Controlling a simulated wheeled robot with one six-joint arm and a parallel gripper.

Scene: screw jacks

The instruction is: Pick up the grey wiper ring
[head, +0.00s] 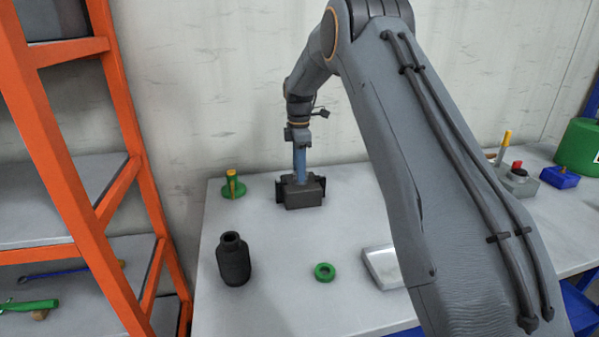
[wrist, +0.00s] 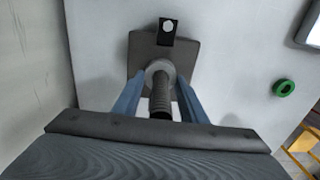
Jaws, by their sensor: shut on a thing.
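The grey wiper ring (wrist: 159,67) shows in the wrist view as a pale grey collar around a dark threaded screw (wrist: 160,102), over a dark grey block (wrist: 185,52). My gripper (wrist: 160,78) has its two blue fingers on either side of the ring, shut on it. In the head view my gripper (head: 300,170) points straight down onto the dark block (head: 303,195) at the back of the table. The ring cannot be made out there. Whether it touches the block is unclear.
A green flanged part (head: 233,186) with a yellow top stands left of the block. A black bottle-shaped part (head: 233,260) stands in front of it. A green ring (head: 325,271) and a pale tray (head: 382,268) lie nearer. An orange rack (head: 128,120) borders the left; a wall stands behind.

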